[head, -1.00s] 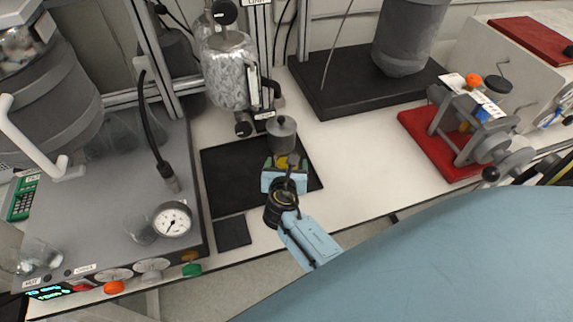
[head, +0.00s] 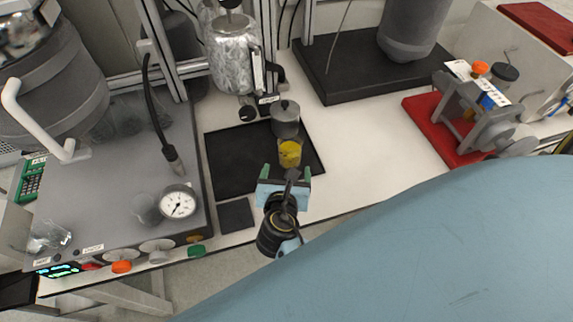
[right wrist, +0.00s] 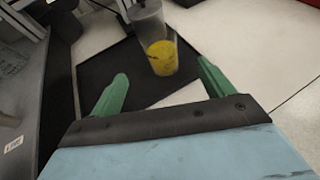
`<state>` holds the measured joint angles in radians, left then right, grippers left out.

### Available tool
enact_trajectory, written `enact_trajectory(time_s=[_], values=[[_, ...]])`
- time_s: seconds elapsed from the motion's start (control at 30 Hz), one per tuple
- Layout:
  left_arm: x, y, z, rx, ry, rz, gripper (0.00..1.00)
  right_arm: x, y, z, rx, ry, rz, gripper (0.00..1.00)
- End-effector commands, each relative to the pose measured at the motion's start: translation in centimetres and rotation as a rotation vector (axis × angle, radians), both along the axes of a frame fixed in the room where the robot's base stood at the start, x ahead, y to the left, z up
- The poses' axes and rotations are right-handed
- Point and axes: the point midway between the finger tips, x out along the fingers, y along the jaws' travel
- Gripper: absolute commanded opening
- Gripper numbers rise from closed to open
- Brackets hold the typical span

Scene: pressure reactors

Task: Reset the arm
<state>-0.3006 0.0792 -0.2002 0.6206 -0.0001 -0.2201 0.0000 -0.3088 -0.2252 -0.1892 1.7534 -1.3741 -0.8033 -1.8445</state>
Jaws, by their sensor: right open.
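My right gripper (head: 287,172) is open and empty over the front edge of the black mat (head: 232,167). Its two green fingers stand apart in the right wrist view (right wrist: 160,85). A small clear beaker with yellow contents (head: 290,153) stands on the mat just beyond the fingertips. The beaker also shows in the right wrist view (right wrist: 162,57), between and beyond the fingers, apart from them. A grey metal cylinder (head: 285,120) stands right behind the beaker. My left gripper does not show.
A grey reactor bench with a pressure gauge (head: 177,201) and knobs is at the left. A silver-wrapped vessel (head: 233,58) hangs on a frame behind the mat. A red-based device (head: 460,130) stands at the right. The white counter between is clear.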

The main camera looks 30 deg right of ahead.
Motion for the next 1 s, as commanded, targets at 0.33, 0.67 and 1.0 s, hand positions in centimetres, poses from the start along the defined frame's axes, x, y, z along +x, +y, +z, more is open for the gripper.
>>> enact_trajectory(time_s=[0.33, 0.67, 1.0], values=[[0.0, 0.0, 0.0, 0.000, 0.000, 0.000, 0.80, 0.0, 0.0, 0.0, 0.003, -0.001, -0.002, 0.80], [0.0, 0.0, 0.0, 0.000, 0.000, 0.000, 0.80, -4.4, -4.5, -0.4, 0.559, -0.217, -0.415, 0.80], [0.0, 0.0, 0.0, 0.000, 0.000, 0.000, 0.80, -11.4, -4.6, 0.3, 1.387, -0.463, -1.161, 0.80]])
